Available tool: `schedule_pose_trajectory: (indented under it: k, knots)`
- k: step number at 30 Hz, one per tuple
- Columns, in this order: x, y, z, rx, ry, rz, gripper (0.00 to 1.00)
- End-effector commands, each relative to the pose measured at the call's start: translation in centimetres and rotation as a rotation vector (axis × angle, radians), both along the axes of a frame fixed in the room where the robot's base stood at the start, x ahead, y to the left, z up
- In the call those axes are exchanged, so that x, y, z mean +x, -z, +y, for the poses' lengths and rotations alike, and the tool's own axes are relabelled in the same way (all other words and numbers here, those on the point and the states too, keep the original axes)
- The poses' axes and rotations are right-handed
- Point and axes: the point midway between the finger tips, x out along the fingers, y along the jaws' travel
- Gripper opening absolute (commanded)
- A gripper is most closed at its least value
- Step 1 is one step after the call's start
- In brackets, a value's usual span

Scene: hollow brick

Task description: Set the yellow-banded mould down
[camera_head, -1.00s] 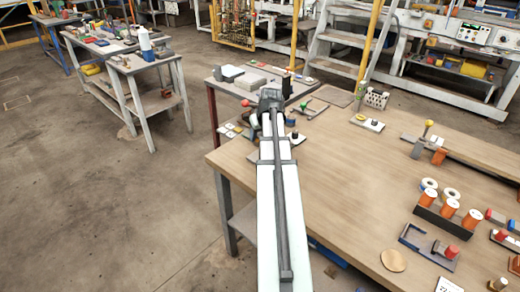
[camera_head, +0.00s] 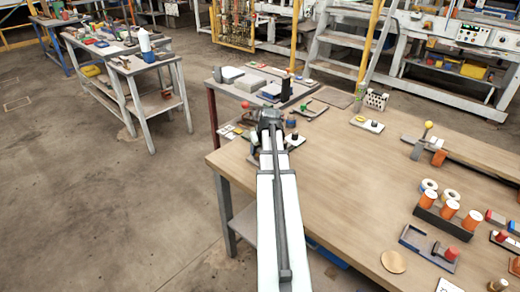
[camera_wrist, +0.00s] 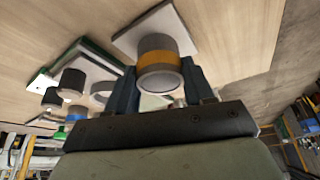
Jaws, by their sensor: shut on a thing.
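In the wrist view my gripper (camera_wrist: 160,70) is shut on the yellow-banded mould (camera_wrist: 162,50), a short grey hollow cylinder with an orange-yellow band. A blue finger is on each side of it. Behind the mould is a pale square plate (camera_wrist: 183,22) on the wooden table. I cannot tell whether the mould touches the plate. In the head view my gripper (camera_head: 270,120) is over the table's far left corner, and the mould is hidden there by my arm.
In the wrist view a pale board (camera_wrist: 92,68) with dark cylinders and a grey ring lies left of the mould. The table's middle (camera_head: 340,165) is clear.

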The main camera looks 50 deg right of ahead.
Motion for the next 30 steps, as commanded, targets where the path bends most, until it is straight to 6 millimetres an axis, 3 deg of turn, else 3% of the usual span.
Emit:
schedule_pose_trajectory:
  k: [3, 4, 11, 22, 30]
  knots:
    - [0.0, 0.2, 0.0, 0.0, 0.0, -0.001, 0.04]
    - [0.0, 0.3, 0.0, 0.0, 0.0, 0.0, 0.54]
    - [0.0, 0.2, 0.0, 0.0, 0.0, 0.0, 0.76]
    - [0.0, -0.2, 0.0, 0.0, 0.0, 0.0, 0.78]
    - [-1.2, -3.2, 0.5, -0.003, 0.001, -0.002, 0.78]
